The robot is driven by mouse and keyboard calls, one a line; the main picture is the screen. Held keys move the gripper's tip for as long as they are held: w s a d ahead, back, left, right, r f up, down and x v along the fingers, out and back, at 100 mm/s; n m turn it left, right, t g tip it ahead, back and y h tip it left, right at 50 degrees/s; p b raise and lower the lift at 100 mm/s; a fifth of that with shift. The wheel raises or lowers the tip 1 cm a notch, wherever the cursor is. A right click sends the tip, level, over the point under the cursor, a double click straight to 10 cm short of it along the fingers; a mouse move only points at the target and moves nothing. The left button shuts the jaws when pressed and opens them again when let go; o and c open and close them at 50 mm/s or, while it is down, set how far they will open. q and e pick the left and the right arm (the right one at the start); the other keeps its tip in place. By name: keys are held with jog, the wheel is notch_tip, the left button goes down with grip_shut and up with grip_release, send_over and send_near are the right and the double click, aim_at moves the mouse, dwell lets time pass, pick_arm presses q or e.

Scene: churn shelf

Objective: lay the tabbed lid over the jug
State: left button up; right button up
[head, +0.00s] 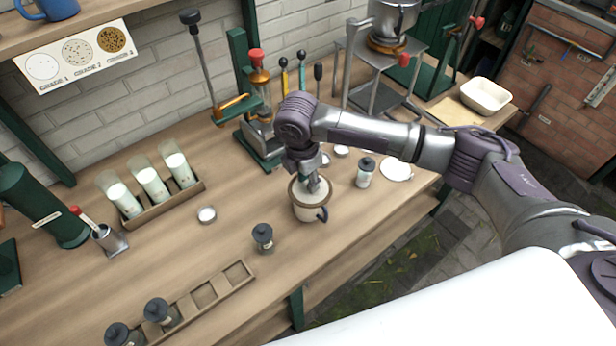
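The jug (307,212) stands upright on the wooden bench, cream with a brown rim and a dark handle at its right. My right gripper (316,187) points down at the jug's top, its fingertips at or just inside the rim. A pale round surface shows within the rim, partly hidden by the gripper; I cannot tell whether it is a lid or the jug's contents. The fingers are too small and covered to show whether they are open or shut. A flat white disc (396,169) lies on the bench to the right; I cannot tell if it is the tabbed lid. My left gripper is out of view.
A dark-lidded jar (263,237) stands left of the jug, and another (365,172) to its right. A small round tin (207,215) lies farther left.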

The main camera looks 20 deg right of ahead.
aim_at(303, 189)
notch_tip(303, 189, up, 12)
jog(key=a+b, duration=0.1)
jog(key=b, duration=0.1)
jog(key=shift+s+a+r+b, duration=0.15)
jog(key=shift+s+r+b, duration=0.05)
jog(key=shift+s+b, duration=0.1)
dwell(0.3)
